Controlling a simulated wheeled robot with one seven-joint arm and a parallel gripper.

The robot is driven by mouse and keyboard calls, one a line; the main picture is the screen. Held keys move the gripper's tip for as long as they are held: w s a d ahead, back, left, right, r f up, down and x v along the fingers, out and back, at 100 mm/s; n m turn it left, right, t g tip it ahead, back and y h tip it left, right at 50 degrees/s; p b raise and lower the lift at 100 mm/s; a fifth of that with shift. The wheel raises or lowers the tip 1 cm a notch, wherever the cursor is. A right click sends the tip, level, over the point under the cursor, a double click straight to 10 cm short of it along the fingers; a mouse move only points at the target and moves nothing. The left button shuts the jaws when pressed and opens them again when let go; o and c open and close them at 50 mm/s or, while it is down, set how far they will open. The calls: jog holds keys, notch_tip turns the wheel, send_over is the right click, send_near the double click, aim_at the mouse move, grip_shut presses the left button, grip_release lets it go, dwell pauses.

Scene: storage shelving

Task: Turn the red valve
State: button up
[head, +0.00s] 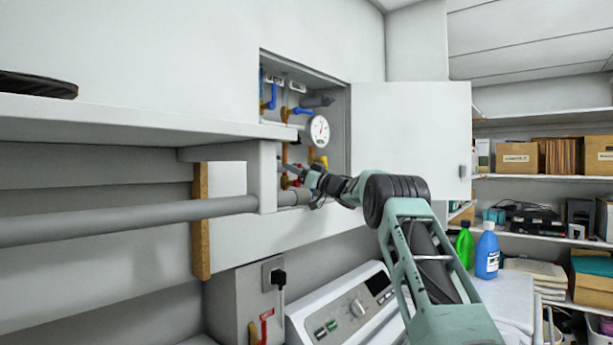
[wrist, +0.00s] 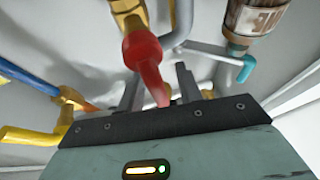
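The red valve (wrist: 146,55) has a handle on a brass fitting and fills the upper middle of the wrist view. Its handle reaches down between the two fingers of my gripper (wrist: 160,88). The fingers stand apart on either side of the handle, with a narrow gap showing on each side. In the head view my gripper (head: 295,172) reaches into the open wall cabinet, and a small red part of the valve (head: 286,183) shows beside it. My gripper hides much of the valve there.
A pressure gauge (head: 319,130) hangs above my gripper. Blue-handled pipes (head: 270,97) and a yellow valve (wrist: 25,136) are close by. The cabinet door (head: 410,135) stands open to the right. A shelf (head: 120,115) and a grey pipe (head: 130,222) lie left.

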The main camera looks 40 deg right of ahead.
jog(key=b+v, duration=0.8)
jog(key=v, duration=0.9)
jog(key=shift+s, duration=0.1)
